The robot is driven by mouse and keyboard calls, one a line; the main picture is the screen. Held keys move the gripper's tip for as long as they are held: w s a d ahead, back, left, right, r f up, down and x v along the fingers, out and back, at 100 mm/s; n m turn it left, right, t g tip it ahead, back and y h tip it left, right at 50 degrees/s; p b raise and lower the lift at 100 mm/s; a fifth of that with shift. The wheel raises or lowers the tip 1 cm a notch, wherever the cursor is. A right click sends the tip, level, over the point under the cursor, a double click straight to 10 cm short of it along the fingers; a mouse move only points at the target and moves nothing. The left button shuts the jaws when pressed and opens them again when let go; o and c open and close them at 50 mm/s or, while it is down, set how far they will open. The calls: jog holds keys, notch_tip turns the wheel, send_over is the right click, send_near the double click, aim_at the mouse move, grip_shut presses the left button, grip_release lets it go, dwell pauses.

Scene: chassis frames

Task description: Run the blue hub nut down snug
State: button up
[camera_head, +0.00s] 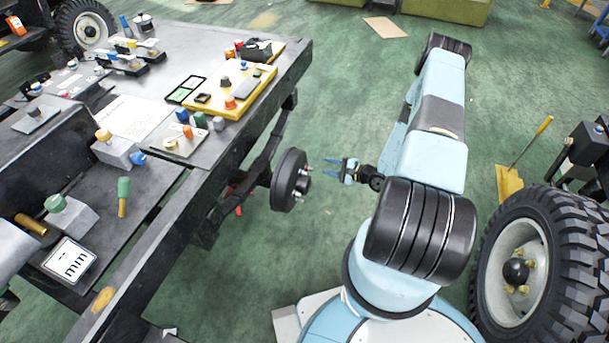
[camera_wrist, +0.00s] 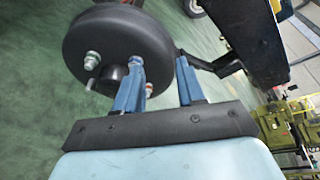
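A dark round hub (camera_head: 290,180) stands beside the bench frame, its face with short studs turned toward my gripper. My gripper (camera_head: 327,167) is just right of the hub, with its two blue fingers apart and pointing left at it. In the wrist view the hub (camera_wrist: 115,42) fills the upper left. It carries a stud with a pale greenish-white nut (camera_wrist: 92,60). A reddish stud tip (camera_wrist: 149,89) shows beside the left finger.
The dark bench (camera_head: 215,150) on the left carries a yellow tray (camera_head: 255,85) and several coloured-cap parts. A large tyred wheel (camera_head: 545,265) stands at the lower right. A yellow-handled dustpan (camera_head: 510,180) is nearby.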

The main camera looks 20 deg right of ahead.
jog(key=m+t+h, duration=0.2)
send_near(303, 173)
jog(key=x, duration=0.9)
jog(key=shift+w+d+f, duration=0.1)
jog(key=shift+d+f, duration=0.05)
jog(key=shift+d, duration=0.1)
jog(key=c, duration=0.7)
jog(key=shift+a, duration=0.2)
grip_shut()
jog(key=shift+d+g, duration=0.15)
jog(key=shift+g, duration=0.15)
jog(key=shift+m, duration=0.3)
